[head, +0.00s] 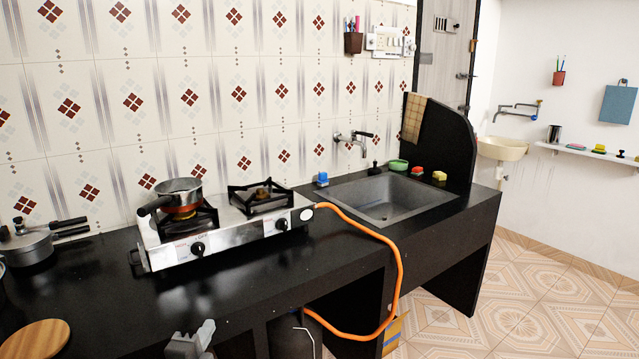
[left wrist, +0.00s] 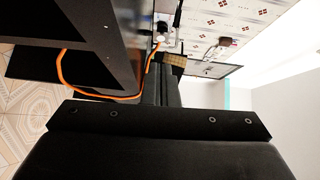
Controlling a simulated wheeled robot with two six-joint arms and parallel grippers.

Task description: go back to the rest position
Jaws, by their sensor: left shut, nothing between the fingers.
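My left gripper (head: 190,340) shows at the bottom edge of the head view, left of centre. Its pale grey fingers are shut with nothing between them. It is in front of the black counter (head: 260,285), apart from the stove. In the left wrist view a large dark part with small screws, apparently mine, fills the lower half. My right gripper is in neither view.
A two-burner stove (head: 230,236) carries a pot (head: 180,190). An orange hose (head: 397,262) loops over the counter's front edge. A sink (head: 385,200) is to the right. A pressure cooker (head: 28,244) and a wooden board (head: 36,339) are at left. Tiled floor at right is clear.

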